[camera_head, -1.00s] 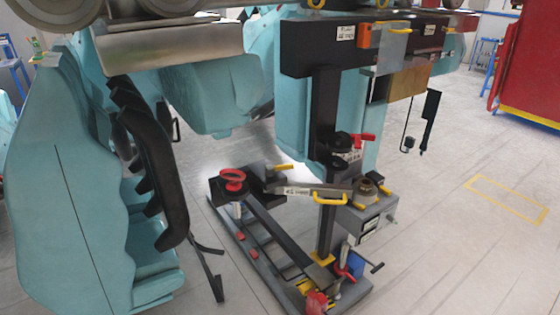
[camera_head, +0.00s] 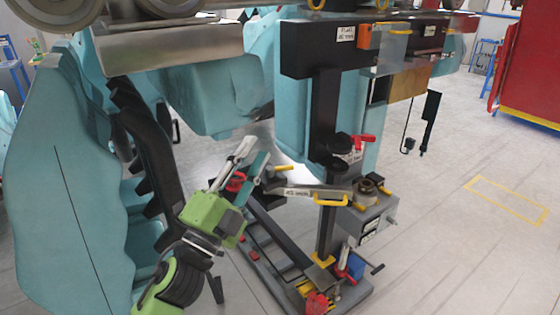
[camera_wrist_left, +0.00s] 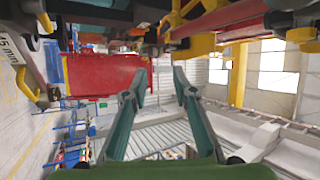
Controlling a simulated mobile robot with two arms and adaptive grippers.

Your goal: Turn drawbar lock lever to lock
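My left gripper (camera_head: 250,154), with a green body, reaches up from the lower left to the rig in the head view. Its two fingers are spread, with nothing between them in the left wrist view (camera_wrist_left: 155,88). In the head view it partly covers a red ring (camera_head: 236,181). A labelled grey drawbar-like bar (camera_head: 318,192) lies to its right, with a yellow handle (camera_head: 331,200). A red lever (camera_head: 362,139) sits higher on the black post. I cannot tell which part is the drawbar lock lever. My right gripper is not in view.
A black post (camera_head: 325,110) rises from the rig's low frame. Teal seats (camera_head: 60,190) with a black restraint (camera_head: 150,165) stand close on the left. Red and yellow parts (camera_wrist_left: 225,20) hang along the top of the wrist view. The floor (camera_head: 460,250) at right is clear.

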